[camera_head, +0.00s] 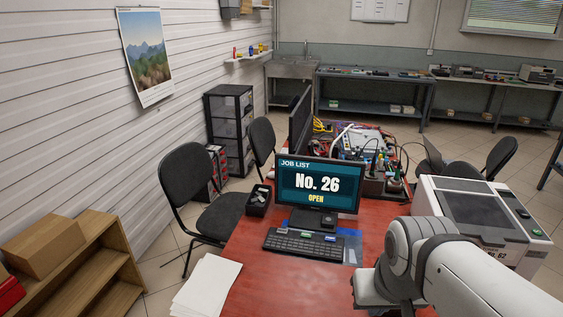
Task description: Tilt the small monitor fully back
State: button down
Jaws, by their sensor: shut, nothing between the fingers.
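A small black monitor (318,187) stands on the red table, its lit screen facing me and reading "JOB LIST", "No. 26" and "OPEN". Its screen looks close to upright; the exact tilt is hard to judge from here. Its dark stand and base (312,219) rest on the table behind a keyboard. The hinge behind the screen is hidden. My white arm comes in from the lower right, to the right of and nearer than the monitor, apart from it. My gripper's fingers do not show.
White paper (207,286) lies at the table's front left. Another monitor (299,121) stands behind, edge-on. Cables and equipment crowd the back. A white machine (484,222) stands right.

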aim_at(333, 183)
jog(key=u, duration=0.15)
jog(key=k, duration=0.25)
jog(key=z, duration=1.65)
jog(key=k, duration=1.3)
jog(key=u, duration=1.45)
jog(key=i, duration=1.65)
jog(key=u, duration=0.05)
